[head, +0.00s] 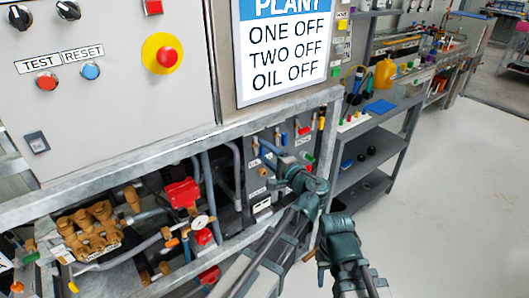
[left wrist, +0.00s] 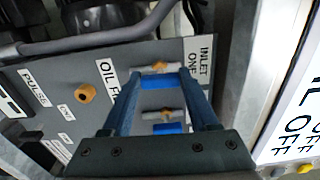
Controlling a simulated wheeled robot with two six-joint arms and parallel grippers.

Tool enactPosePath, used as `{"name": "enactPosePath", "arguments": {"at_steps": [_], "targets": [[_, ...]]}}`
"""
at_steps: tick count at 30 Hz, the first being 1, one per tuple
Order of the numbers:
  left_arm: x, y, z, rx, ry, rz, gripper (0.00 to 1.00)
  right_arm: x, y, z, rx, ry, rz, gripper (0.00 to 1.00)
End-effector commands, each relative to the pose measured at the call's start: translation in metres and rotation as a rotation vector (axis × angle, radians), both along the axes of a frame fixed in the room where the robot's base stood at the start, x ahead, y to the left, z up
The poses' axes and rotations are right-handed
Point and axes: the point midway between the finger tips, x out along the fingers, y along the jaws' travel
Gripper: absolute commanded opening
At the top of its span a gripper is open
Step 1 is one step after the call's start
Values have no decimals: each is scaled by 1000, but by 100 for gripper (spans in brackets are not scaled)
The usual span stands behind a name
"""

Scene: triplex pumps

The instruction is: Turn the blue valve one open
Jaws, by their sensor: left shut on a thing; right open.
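My left gripper (head: 284,167) reaches to the grey valve panel under the bench frame. In the left wrist view its two fingers (left wrist: 160,79) are shut on a blue valve handle (left wrist: 158,83) beside the "INLET ONE" label (left wrist: 198,62). The handle lies crosswise between the fingertips, with a brass-coloured fitting at its middle. A second blue handle (left wrist: 167,128) sits close by, between the fingers and nearer the palm, apart from the fingertips. In the head view the gripper partly hides these handles. My right gripper (head: 320,264) is open and empty over the floor.
An orange-brown knob (left wrist: 86,92) is beside the "OIL" label. Red valves (head: 183,193), a gauge (head: 201,222) and brass pump parts (head: 92,228) lie left under the metal frame (head: 170,152). Shelves (head: 375,145) stand at right. The pale floor (head: 450,200) is clear.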

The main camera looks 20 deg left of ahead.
Motion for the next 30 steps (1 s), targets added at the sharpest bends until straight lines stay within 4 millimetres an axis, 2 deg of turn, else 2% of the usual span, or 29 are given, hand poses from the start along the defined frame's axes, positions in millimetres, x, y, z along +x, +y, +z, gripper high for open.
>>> {"name": "enactPosePath", "arguments": {"at_steps": [20, 21, 25, 26, 30], "targets": [[-1, 0, -1, -37, -43, 1, 4, 0, 0, 0, 0, 0, 0, 50], [-1, 0, -1, -37, -43, 1, 64, 0, 0, 0, 0, 0, 0, 50], [0, 0, -1, -36, -43, 1, 87, 0, 0, 0, 0, 0, 0, 50], [0, 0, -1, -36, -43, 1, 90, 0, 0, 0, 0, 0, 0, 50], [0, 0, -1, -35, -43, 1, 90, 0, 0, 0, 0, 0, 0, 50]]}}
